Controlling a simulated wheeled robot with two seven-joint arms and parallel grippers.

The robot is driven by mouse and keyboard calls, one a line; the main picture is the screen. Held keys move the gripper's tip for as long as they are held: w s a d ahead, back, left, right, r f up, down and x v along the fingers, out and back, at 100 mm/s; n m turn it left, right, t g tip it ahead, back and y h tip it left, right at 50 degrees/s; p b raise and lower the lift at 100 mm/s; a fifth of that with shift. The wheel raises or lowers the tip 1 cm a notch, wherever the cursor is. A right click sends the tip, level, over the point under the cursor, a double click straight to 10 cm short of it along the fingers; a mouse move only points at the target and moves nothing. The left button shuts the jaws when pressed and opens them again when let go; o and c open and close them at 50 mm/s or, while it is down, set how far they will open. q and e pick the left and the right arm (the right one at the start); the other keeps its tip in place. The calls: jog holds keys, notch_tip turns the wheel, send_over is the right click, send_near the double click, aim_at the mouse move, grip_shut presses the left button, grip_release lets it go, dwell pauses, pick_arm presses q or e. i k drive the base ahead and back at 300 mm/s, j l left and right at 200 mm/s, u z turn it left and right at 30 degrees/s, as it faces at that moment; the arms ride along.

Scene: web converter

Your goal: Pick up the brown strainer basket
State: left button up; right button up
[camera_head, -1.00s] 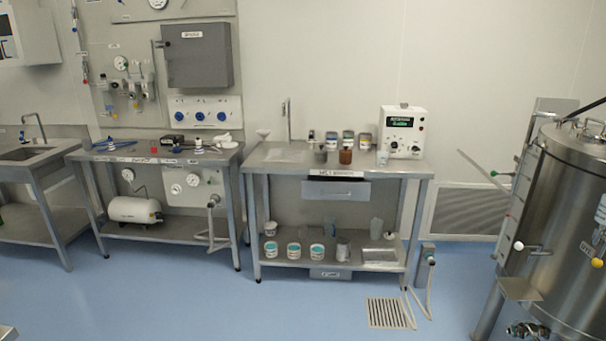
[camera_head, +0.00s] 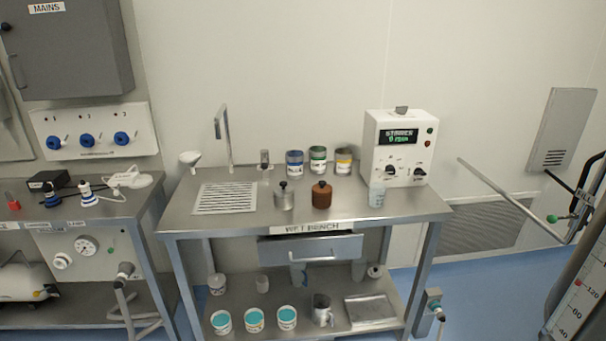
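The brown strainer basket (camera_head: 321,196) stands upright on the top of the steel bench (camera_head: 400,207), near its middle. It is a small brown cylinder with a knob on top. A similar grey metal basket (camera_head: 284,197) stands just left of it, with a small gap. A pale translucent beaker (camera_head: 376,194) stands to its right, in front of the white stirrer box. Neither of my grippers shows in the head view.
Three labelled jars (camera_head: 318,160) stand behind the brown basket. The white stirrer box (camera_head: 397,145) is at the back right. A drain grid (camera_head: 225,198) and a tap (camera_head: 223,137) are at the left. A drawer (camera_head: 311,248) sits under the front edge, slightly open. A large steel vessel stands far right.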

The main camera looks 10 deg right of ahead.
aim_at(321, 192)
jog(key=i+z, duration=0.1)
jog(key=i, duration=0.35)
jog(key=i+j+z, duration=0.15)
jog(key=i, duration=0.3)
jog(key=i+j+z, duration=0.1)
jog(key=i, duration=0.4)
jog(key=i+j+z, duration=0.1)
jog(key=i, duration=0.35)
